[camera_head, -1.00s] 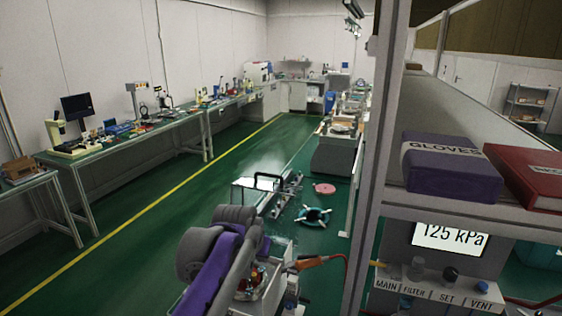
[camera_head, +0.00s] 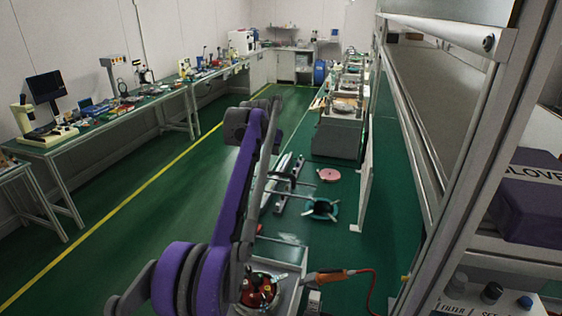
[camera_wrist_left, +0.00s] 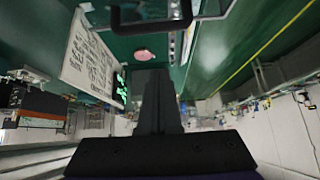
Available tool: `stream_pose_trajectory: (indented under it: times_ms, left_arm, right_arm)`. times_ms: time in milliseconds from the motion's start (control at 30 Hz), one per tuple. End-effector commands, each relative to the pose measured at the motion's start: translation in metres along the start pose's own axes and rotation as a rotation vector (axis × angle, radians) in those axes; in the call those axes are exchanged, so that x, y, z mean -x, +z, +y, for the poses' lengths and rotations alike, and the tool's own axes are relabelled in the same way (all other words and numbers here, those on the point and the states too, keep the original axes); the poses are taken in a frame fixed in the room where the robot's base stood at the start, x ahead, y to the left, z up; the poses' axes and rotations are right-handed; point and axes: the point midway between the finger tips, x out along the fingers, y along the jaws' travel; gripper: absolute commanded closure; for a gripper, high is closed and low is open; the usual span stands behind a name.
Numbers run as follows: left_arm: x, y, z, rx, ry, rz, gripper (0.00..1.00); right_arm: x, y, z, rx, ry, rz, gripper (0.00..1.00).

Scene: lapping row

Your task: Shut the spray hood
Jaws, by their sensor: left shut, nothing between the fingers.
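The spray hood's clear panel (camera_wrist_left: 214,9) and its black bar handle (camera_wrist_left: 150,22) show at the top of the left wrist view. In the head view my purple and grey left arm covers most of the hood. Below it stands a pale open box (camera_head: 290,256) with a red round part (camera_head: 258,290) inside. The hood looks raised over this box, though its hinge is hidden. My left gripper (camera_wrist_left: 152,76) is shut and empty, pointing towards the handle with a gap between them. Its fingers are not clear in the head view. My right gripper is not in view.
An orange-handled tool (camera_head: 329,276) with a red hose lies beside the box. A green ring-shaped stand (camera_head: 322,208) and a pink disc (camera_head: 329,174) are on the floor beyond. A metal frame with a shelf and purple gloves box (camera_head: 535,205) closes off the right.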

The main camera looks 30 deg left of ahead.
Motion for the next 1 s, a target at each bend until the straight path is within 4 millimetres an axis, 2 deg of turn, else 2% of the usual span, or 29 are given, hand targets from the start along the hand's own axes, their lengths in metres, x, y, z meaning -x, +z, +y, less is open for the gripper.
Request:
stream_pose_trajectory:
  times_ms: [167,400,667,700,1000]
  left_arm:
    - [-0.016,0.0,-0.001,0.0,-0.001,0.0,1.0]
    - [-0.061,0.0,-0.001,0.0,-0.001,0.0,1.0]
    - [-0.103,-0.001,-0.001,0.0,-0.001,0.001,1.0]
    - [-0.097,0.003,-0.001,0.001,-0.001,0.0,1.0]
    - [-0.082,0.025,-0.001,0.0,-0.001,-0.001,1.0]
  right_arm:
    - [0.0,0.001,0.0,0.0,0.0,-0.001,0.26]
    - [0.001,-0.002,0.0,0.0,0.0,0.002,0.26]
    - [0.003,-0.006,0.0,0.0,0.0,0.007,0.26]
    - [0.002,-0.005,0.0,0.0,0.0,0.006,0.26]
    - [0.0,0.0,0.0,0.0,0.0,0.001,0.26]
